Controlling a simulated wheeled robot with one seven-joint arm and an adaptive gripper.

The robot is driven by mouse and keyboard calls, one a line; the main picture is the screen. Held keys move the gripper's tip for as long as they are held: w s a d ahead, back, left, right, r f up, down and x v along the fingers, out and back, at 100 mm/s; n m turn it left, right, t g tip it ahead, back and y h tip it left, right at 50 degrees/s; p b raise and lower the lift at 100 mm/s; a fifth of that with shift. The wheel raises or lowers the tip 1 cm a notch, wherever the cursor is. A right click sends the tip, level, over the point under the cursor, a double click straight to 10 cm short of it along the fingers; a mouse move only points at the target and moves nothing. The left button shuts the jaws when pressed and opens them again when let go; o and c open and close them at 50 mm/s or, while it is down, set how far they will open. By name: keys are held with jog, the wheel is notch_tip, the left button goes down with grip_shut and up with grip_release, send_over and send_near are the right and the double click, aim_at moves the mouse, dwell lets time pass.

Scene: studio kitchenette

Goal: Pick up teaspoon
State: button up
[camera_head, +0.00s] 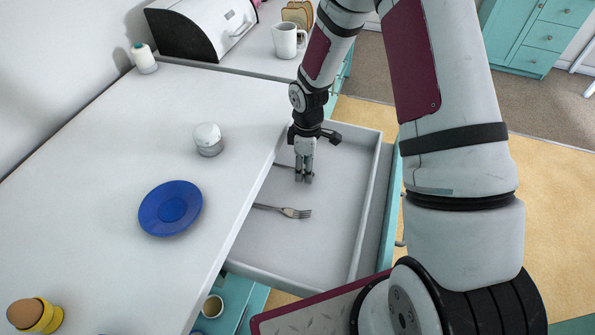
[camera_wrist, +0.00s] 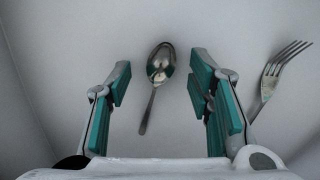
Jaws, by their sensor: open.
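The teaspoon (camera_wrist: 158,72) lies on the drawer floor in the wrist view, bowl away from me and handle toward me, between my two open fingers. My gripper (camera_wrist: 160,88) is open and apart from the spoon on both sides. In the head view my gripper (camera_head: 304,178) points down into the open drawer (camera_head: 318,240). There only a thin piece of the teaspoon (camera_head: 283,166) shows left of the fingers; the rest is hidden behind them. How high the fingertips are above the drawer floor I cannot tell.
A fork (camera_head: 290,211) lies in the drawer near my gripper; in the wrist view it (camera_wrist: 272,82) is right of the right finger. The drawer walls surround the gripper. The white countertop (camera_head: 110,130) overhangs at left, with a blue saucer (camera_head: 171,208) and a small jar (camera_head: 208,140).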

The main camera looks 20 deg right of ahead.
jog(key=shift+f, duration=0.35)
jog(key=shift+c, duration=0.4)
jog(key=c, duration=0.9)
jog(key=shift+r, duration=0.15)
